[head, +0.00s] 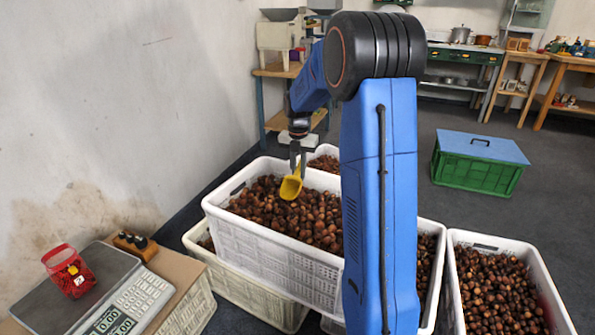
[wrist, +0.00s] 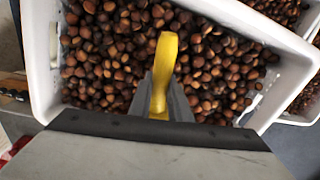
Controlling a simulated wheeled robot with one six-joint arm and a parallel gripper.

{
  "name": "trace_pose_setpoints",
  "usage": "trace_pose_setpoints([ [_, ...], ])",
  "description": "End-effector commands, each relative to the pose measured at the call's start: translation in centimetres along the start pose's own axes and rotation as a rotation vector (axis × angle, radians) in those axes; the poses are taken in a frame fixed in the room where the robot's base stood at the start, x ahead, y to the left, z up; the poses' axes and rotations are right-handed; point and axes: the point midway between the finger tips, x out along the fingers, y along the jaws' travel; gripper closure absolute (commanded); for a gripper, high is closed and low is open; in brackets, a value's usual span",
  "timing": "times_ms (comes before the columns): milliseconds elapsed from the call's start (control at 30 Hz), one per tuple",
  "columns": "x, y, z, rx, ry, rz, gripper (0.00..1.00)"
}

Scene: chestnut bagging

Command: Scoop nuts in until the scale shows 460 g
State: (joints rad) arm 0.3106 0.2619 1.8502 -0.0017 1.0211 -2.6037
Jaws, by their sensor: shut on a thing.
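My gripper (head: 296,155) is shut on the handle of a yellow scoop (head: 291,187) over the upper white crate of chestnuts (head: 270,250). The scoop's bowl hangs down at the nuts; I cannot tell whether it touches them or holds any. In the wrist view the yellow handle (wrist: 164,62) sits between the fingers (wrist: 162,100), and the bowl is hidden. The scale (head: 95,295) stands at the lower left, with green digits too small to read surely.
A white crate of chestnuts (head: 552,290) stands at the right, with other crates below and behind the upper one. A green crate with a blue lid (head: 478,162) is on the floor behind. Grey floor is clear at the right.

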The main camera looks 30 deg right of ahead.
Motion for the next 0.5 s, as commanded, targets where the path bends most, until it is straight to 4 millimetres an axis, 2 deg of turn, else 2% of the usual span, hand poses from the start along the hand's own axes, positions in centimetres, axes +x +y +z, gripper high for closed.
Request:
trace_pose_setpoints([
  [200, 0.04, -0.05, 0.46, 0.002, 0.129, -0.002, 1.0],
  [500, -0.71, -0.04, 0.54, 0.0, 0.179, -0.001, 1.0],
])
